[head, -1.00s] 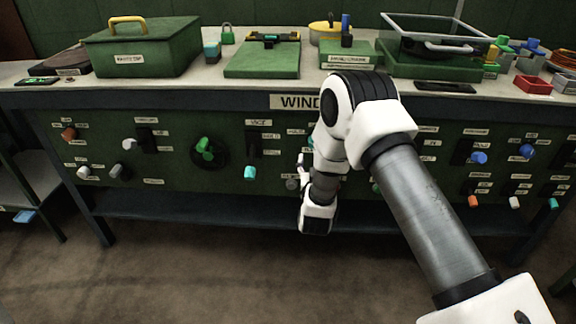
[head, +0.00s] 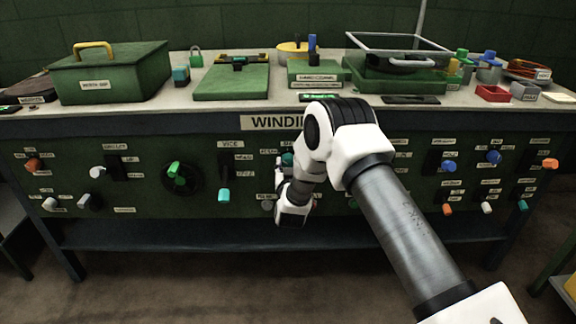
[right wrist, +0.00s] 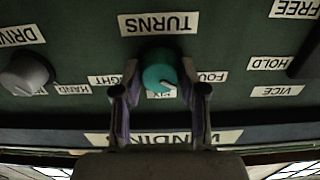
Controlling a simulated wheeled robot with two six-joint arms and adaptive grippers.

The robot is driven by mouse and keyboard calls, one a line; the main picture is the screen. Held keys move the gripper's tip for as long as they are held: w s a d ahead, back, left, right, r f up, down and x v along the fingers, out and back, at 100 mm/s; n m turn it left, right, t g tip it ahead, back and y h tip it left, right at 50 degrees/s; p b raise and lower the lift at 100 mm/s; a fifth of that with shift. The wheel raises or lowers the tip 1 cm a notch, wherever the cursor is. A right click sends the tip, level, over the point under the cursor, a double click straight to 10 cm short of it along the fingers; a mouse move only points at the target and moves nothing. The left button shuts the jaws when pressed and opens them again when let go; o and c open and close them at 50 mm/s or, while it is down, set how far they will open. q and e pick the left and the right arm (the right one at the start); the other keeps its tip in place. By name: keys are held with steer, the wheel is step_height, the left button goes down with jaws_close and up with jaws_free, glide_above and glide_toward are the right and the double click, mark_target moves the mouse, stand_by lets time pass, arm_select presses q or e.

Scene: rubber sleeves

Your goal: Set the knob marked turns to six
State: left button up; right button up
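The turns knob (right wrist: 159,70) is teal and round, on the dark green panel under the bench top. The right wrist view shows it upside down, with the TURNS label (right wrist: 159,24) above it. A label partly hidden by a finger shows at its left, a FOUR label (right wrist: 213,77) at its right, and a small label, partly covered, just below. A pale mark shows at its lower right edge; its exact setting is unclear. My right gripper (right wrist: 159,82) has one finger on each side of the knob, with small gaps seeming to remain. My left gripper is out of view.
A grey knob (right wrist: 25,73) is beside it in the wrist view. Boxes and the green case (head: 112,75) stand on the bench top.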

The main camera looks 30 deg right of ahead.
steer(key=shift+m, duration=0.3)
steer(key=m+b, duration=0.2)
steer(key=m, duration=0.3)
steer(key=m+b, duration=0.1)
steer(key=m, duration=0.4)
steer(key=shift+b, duration=0.35)
steer(key=shift+m, duration=0.3)
steer(key=o, duration=1.1)
steer(key=shift+o, duration=0.2)
